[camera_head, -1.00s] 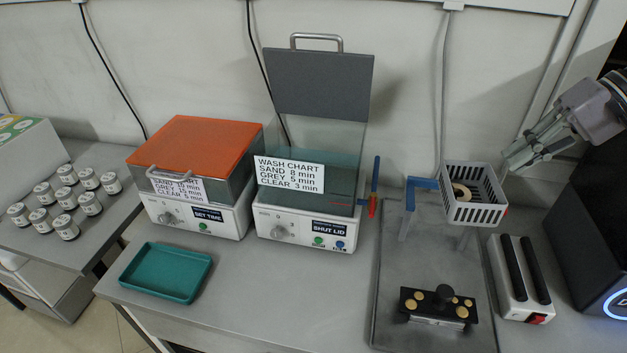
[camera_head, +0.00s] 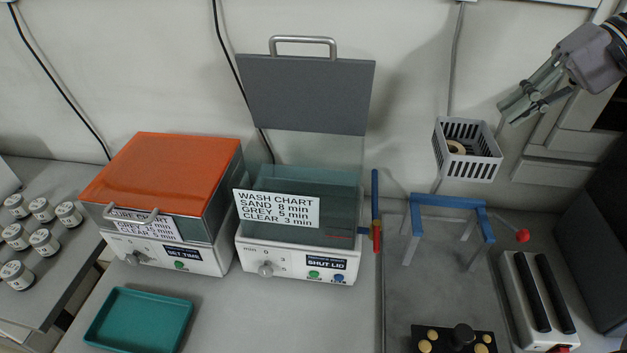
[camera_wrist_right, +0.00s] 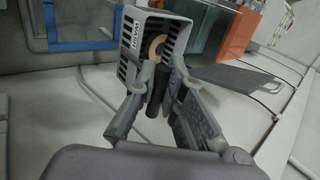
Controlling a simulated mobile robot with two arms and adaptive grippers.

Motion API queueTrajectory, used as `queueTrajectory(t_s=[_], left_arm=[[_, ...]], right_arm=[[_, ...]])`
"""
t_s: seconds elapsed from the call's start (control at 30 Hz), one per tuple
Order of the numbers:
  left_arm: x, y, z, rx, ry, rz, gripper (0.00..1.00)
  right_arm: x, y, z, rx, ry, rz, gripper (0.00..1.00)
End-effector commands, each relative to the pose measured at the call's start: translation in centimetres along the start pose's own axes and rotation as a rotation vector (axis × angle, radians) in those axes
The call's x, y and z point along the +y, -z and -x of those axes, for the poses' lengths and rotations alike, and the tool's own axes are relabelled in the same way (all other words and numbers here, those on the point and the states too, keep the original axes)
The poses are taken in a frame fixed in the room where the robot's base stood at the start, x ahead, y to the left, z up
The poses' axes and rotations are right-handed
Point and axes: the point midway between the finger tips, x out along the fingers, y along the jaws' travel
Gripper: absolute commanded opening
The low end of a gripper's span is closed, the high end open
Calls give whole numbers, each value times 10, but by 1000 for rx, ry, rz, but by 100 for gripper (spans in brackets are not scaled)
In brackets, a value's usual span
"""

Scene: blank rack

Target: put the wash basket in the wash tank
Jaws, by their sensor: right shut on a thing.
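The grey slotted wash basket (camera_head: 467,165) hangs in the air above and behind the blue-topped stand (camera_head: 447,201), with a pale ring-shaped part (camera_head: 456,147) inside. My right gripper (camera_head: 515,108) is shut on the basket's dark handle. The wrist view shows the handle (camera_wrist_right: 157,92) between the fingers and the basket (camera_wrist_right: 128,45) beyond them. The wash tank (camera_head: 300,235) stands left of the basket, with teal-tinted clear walls and a wash chart label. Its grey lid (camera_head: 305,95) is raised upright. My left gripper is not in view.
An orange-lidded box (camera_head: 165,175) stands left of the tank, shut. A teal tray (camera_head: 138,320) lies in front. A blue-and-red upright handle (camera_head: 376,210) rises right of the tank. A white unit with black bars (camera_head: 535,300) is at right.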

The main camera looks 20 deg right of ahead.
Motion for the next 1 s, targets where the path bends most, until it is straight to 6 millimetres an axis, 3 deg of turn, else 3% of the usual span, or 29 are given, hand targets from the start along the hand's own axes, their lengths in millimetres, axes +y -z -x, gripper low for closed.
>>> queueTrajectory(t_s=[0.3, 0.7, 1.0], left_arm=[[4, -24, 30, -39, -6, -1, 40], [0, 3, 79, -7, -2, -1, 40], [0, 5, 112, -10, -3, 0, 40]], right_arm=[[-67, -1, -45, -4, 2, 8, 0], [-154, -2, -110, -5, 4, 7, 0], [-208, -2, -154, -4, 4, 4, 0]])
